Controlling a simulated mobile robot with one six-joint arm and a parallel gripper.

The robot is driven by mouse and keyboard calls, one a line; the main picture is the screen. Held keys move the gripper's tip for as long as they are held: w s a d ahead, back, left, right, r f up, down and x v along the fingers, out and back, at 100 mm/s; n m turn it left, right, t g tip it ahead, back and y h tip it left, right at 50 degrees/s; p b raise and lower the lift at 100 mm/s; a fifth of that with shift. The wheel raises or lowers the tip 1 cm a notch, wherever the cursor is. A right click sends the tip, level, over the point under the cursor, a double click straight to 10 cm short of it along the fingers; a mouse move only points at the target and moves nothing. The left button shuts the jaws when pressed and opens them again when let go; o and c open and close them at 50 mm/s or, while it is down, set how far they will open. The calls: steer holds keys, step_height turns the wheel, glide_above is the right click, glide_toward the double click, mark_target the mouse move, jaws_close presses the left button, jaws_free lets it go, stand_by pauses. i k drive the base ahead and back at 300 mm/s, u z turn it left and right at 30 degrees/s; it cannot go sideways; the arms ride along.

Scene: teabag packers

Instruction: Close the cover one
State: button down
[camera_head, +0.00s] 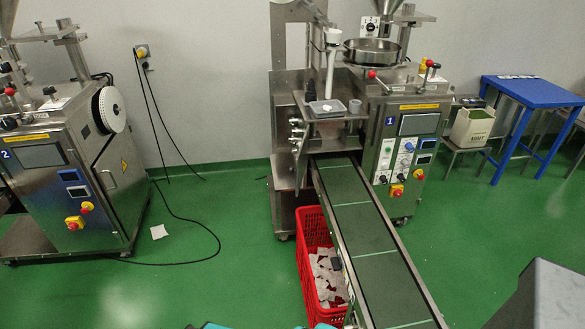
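The packing machine marked 1 (414,108) stands at the centre right, a steel cabinet with a screen, buttons and a round steel bowl on top. On its left side is an upright steel panel (301,165), seen nearly edge-on beside the feed parts. It may be the cover, but I cannot tell for sure, nor how far open it stands. A small shelf with a grey tray (327,108) juts out next to it. My gripper is not in view.
A conveyor (367,228) slopes toward me from machine 1, beside a red crate (308,262) of teabags. Machine 2 (70,165) stands left, with cables on the green floor. Open floor lies between the machines.

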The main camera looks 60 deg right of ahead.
mark_target(299, 159)
steer(key=z, duration=0.25)
steer(key=i, duration=1)
steer(key=z, duration=0.1)
